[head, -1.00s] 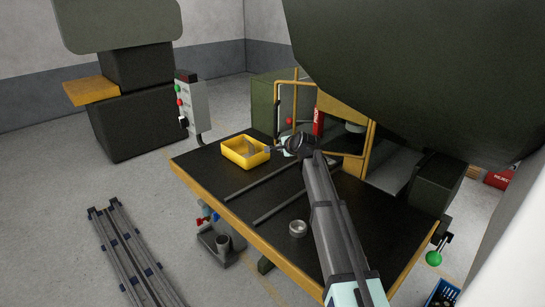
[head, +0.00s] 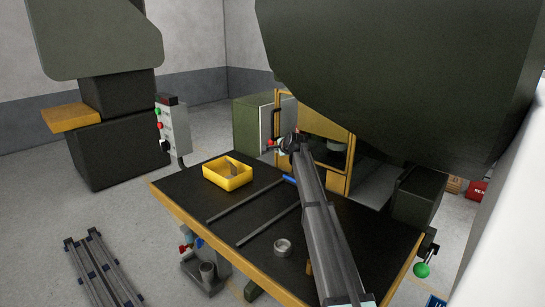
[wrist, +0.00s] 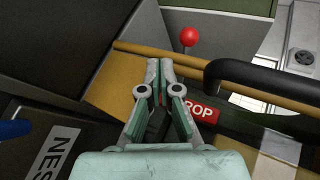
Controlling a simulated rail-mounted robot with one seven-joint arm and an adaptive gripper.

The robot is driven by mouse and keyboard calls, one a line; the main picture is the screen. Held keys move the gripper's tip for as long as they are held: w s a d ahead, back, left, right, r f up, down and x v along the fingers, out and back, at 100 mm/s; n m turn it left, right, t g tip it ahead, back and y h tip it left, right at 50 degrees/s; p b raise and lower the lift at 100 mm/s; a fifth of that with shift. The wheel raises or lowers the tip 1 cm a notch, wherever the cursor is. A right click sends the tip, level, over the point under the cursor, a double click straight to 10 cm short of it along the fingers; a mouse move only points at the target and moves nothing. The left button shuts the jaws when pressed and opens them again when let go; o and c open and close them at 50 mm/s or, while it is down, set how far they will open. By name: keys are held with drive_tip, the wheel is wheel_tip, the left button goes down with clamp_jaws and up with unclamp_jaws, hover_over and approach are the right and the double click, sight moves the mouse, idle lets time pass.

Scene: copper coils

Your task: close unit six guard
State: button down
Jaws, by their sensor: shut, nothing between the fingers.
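The guard's yellow frame (head: 277,98) stands at the back of the black-topped table, before the dark green press. In the wrist view a yellow bar (wrist: 217,80) crosses behind my gripper, with a black handle (wrist: 270,76) to the right. My gripper (wrist: 160,66) is shut and empty, its tips over or close to this bar; contact cannot be told. In the head view my gripper (head: 287,146) is small, at the guard's front, and my arm hides part of the opening. How far the guard stands open is unclear.
A red ball knob (wrist: 189,37) is just beyond my fingertips. A red label (wrist: 200,109) is partly hidden by my gripper. On the table (head: 175,190) are a yellow bin (head: 229,181), two dark rails and a metal ring (head: 282,247). A control box (head: 173,128) stands left.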

drive_tip(key=shift+w+d+r, duration=0.1)
drive_tip(key=shift+w+d, duration=0.15)
drive_tip(key=shift+w, duration=0.1)
idle(0.3)
